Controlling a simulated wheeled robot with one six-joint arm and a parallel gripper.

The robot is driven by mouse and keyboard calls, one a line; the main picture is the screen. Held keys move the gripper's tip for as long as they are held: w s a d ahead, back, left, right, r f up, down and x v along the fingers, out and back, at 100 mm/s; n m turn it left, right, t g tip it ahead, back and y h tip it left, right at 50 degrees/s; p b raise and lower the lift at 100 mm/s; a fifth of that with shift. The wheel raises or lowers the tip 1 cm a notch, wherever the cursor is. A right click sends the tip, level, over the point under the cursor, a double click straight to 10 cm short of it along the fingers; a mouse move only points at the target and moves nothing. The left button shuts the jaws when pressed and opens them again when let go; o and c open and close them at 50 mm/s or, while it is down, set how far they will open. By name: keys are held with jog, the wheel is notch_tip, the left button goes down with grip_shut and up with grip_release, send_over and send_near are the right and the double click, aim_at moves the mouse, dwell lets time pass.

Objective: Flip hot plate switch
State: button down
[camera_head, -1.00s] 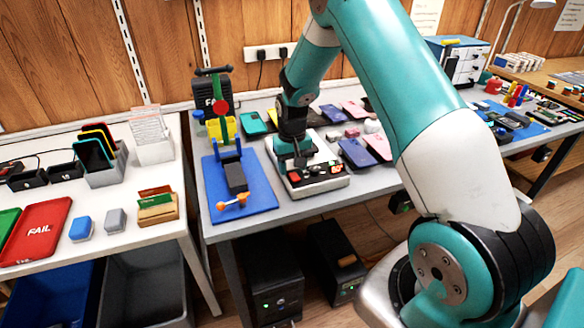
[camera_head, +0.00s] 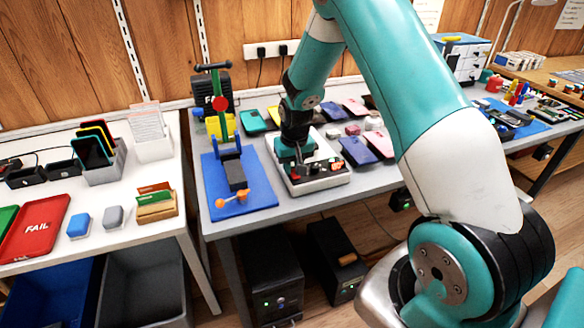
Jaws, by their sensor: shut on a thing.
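The hot plate (camera_head: 326,183) is a white, low box on the grey table, with a dark control strip carrying red and orange parts along its front. My gripper (camera_head: 300,173) is down at the left part of this front strip, pointing downward. Its jaws are shut on a small part there, which I take to be the switch; the fingers hide most of it. An orange part (camera_head: 337,167) shows to the right of the fingers. I cannot tell the switch's position.
Left of the hot plate is a blue mat (camera_head: 262,191) with a blue-and-black clamp fixture (camera_head: 235,176). Several phones lie behind and right, including a dark blue one (camera_head: 357,151). A white table (camera_head: 150,219) with a red FAIL tray (camera_head: 35,228) stands at left.

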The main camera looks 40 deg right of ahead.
jog(key=shift+s+t+b, duration=0.15)
jog(key=shift+t+b, duration=0.4)
jog(key=shift+t, duration=0.05)
jog(key=shift+r+h, duration=0.15)
jog(key=shift+h, duration=0.15)
jog(key=c, duration=1)
grip_release()
jog(key=shift+o, duration=0.2)
jog(key=v, duration=1.7)
jog(key=shift+s, duration=0.4)
jog(key=shift+r, duration=0.1)
